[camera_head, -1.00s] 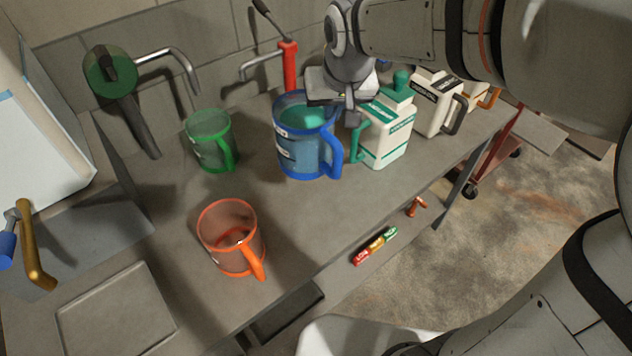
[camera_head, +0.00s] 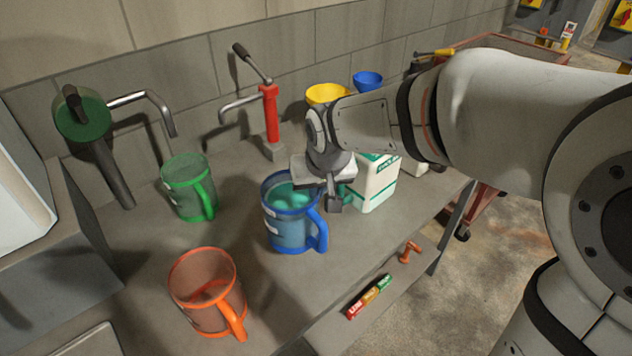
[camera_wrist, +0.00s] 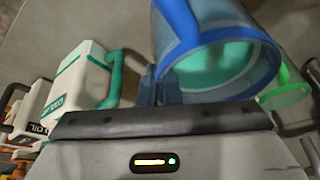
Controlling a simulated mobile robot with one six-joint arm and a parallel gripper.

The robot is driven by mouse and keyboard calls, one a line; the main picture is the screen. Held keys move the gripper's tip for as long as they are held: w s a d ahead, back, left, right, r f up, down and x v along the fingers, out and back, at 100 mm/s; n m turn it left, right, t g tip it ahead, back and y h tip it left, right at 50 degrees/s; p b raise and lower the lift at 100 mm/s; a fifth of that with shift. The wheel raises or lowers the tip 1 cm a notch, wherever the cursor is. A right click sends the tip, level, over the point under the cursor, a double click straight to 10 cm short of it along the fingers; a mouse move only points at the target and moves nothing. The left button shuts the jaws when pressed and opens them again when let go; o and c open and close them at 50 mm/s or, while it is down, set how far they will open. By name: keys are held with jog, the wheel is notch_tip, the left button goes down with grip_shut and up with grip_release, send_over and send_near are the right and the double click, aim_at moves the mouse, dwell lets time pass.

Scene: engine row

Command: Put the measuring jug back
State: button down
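Three see-through jugs stand on the grey bench: a blue one (camera_head: 290,232) with teal liquid inside, a green one (camera_head: 186,190) behind it to the left, and an orange one (camera_head: 205,300) nearest the front. The task does not say which is meant. The blue jug looks upright, its handle toward the right. My gripper (camera_head: 335,200) is low at the blue jug's right side, by its rim and handle. In the wrist view the blue jug (camera_wrist: 262,72) is close above the gripper body. The fingers are mostly hidden, so I cannot tell whether they touch it.
A white container with teal trim (camera_head: 375,185) stands just right of my gripper; it also shows in the wrist view (camera_wrist: 78,85). A red hand pump (camera_head: 271,115) and a green-capped spout (camera_head: 85,120) stand by the wall. The bench between the orange and blue jugs is clear.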

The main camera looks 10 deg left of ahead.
aim_at(317, 208)
jog(key=shift+f, duration=2.65)
jog(key=c, duration=1.6)
grip_release()
jog(key=shift+s, duration=0.1)
jog(key=v, duration=1.2)
jog(key=s+d+f+m, duration=0.1)
jog(key=s+d, duration=0.2)
jog(key=d, duration=0.3)
jog(key=s+d+f+m+g+h, duration=0.1)
jog(key=s+d+f, duration=0.1)
jog(key=s+d, duration=0.2)
jog(key=s+d+f+m+h, duration=0.1)
jog(key=s+d, duration=0.3)
jog(key=d, duration=0.6)
jog(key=shift+d+f+m, duration=0.15)
jog(key=shift+f+m, duration=0.35)
jog(key=shift+f, duration=0.1)
